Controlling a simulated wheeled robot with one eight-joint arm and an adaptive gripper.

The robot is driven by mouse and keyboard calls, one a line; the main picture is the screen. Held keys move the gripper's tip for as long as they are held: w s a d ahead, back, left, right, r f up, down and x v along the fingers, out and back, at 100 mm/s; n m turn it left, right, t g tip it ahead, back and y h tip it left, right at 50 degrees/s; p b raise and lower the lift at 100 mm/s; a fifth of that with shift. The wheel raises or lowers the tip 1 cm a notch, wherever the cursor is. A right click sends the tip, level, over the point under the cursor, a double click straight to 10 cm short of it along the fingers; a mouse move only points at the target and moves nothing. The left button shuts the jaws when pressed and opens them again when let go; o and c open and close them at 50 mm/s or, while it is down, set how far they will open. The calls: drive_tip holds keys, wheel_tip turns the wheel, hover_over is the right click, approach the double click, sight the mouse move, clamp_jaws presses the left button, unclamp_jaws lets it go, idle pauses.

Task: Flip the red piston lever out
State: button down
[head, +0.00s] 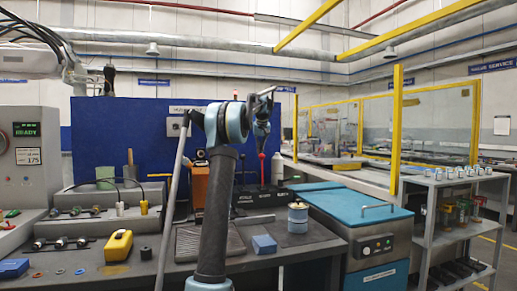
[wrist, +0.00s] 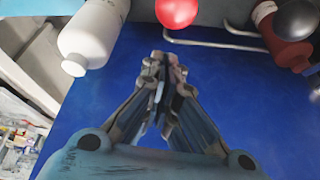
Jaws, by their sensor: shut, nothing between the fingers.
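The red lever shows in the head view as a small red ball knob (head: 262,156) on a thin upright red rod, rising near a black box (head: 258,198) on the bench. In the wrist view the red knob (wrist: 177,12) is at the top edge, just beyond my fingertips; its rod is not visible there. My gripper (head: 262,143) points down above the knob in the head view. In the wrist view my gripper (wrist: 165,62) has its fingers together and empty, with a visible gap to the knob. I cannot tell whether it touches from the head view.
A white bottle (head: 277,168) stands right of the lever, also close in the wrist view (wrist: 92,38). A red body (wrist: 285,35) with a black ball (wrist: 297,18) is on the other side. An orange box (head: 200,186) and a round canister (head: 298,217) stand on the bench.

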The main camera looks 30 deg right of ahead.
drive_tip(key=shift+s+a+f, duration=0.1)
drive_tip(key=shift+s+a, duration=0.15)
drive_tip(key=shift+s, duration=0.3)
drive_tip(key=shift+s+a+f, duration=0.1)
drive_tip(key=shift+s+a, duration=0.1)
drive_tip(key=shift+s, duration=0.3)
drive_tip(key=shift+s, duration=0.1)
